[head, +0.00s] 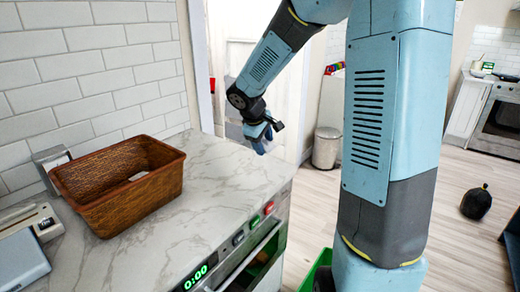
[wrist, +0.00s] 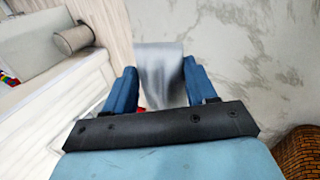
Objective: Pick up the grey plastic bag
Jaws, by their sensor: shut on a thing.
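My gripper (head: 264,132) is above the far right edge of the marble counter in the head view. In the wrist view its two blue fingers (wrist: 160,92) are closed on the grey plastic bag (wrist: 160,68). The bag looks like a smooth, shiny grey sheet between the fingers and sticks out past their tips. In the head view the bag is mostly hidden by the gripper, and its outline is too small to make out.
A brown wicker basket (head: 115,205) stands on the marble counter (head: 215,180), which has clear space right of it. An oven (head: 250,255) is below. A cylindrical bin (head: 326,148), a black bag (head: 476,203) and a green container (head: 316,270) are on the floor.

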